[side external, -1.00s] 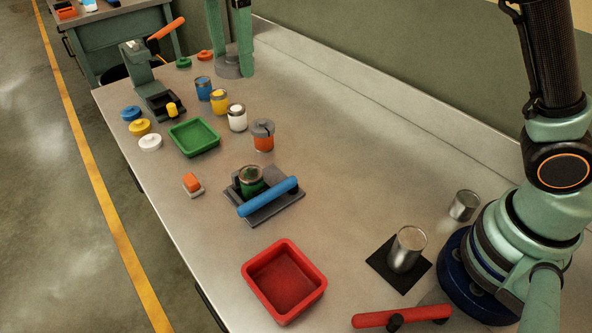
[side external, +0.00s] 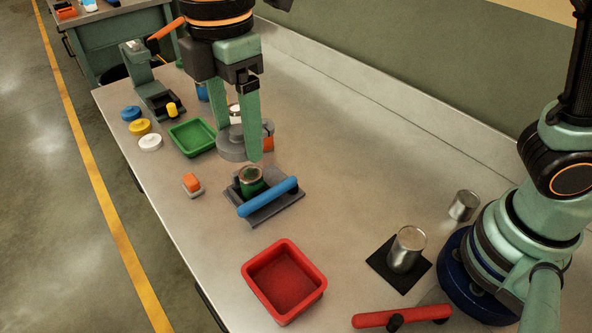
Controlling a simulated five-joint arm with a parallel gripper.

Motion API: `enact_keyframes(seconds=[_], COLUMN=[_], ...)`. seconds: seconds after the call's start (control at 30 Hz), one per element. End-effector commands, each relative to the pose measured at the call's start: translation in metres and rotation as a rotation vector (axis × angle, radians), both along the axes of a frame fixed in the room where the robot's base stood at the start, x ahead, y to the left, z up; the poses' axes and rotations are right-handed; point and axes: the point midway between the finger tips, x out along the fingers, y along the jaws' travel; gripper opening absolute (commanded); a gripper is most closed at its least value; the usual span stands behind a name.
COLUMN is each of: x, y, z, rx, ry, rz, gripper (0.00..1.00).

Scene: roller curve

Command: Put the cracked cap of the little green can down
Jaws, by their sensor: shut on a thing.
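My gripper (side external: 237,142) is shut on a round grey cap (side external: 231,151), one finger on either side of it. I cannot make out a crack in it. It appears held above the bench, up and left of the little green can (side external: 251,184) in the picture. The green can stands upright, its top uncapped, in a grey clamp fixture (side external: 262,212) with a blue handle (side external: 268,197). The orange can (side external: 268,144) is mostly hidden behind my gripper.
A red tray (side external: 318,282) stands empty at the front and a green tray (side external: 178,143) at the left. Blue, yellow and white caps (side external: 150,142) lie left of it.

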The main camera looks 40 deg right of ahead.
Motion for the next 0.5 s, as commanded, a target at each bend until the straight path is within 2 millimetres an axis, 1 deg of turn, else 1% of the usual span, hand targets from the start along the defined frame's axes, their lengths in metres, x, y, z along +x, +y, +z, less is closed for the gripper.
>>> enact_keyframes(seconds=[0.03, 0.1, 0.2, 0.33, 0.4, 0.5], x=[-0.019, -0.038, -0.062, -0.082, -0.088, -0.092], y=[0.005, 0.008, 0.01, 0.01, 0.01, 0.01], z=[-0.007, -0.016, -0.027, -0.037, -0.041, -0.05], rx=[-0.001, -0.001, 0.0, 0.0, 0.0, -0.002], ry=[0.001, 0.001, 0.0, 0.0, 0.0, 0.001], rz=[0.003, -0.005, -0.013, -0.021, -0.024, -0.027], gripper=[0.07, 0.07, 0.07, 0.07, 0.07, 0.07])
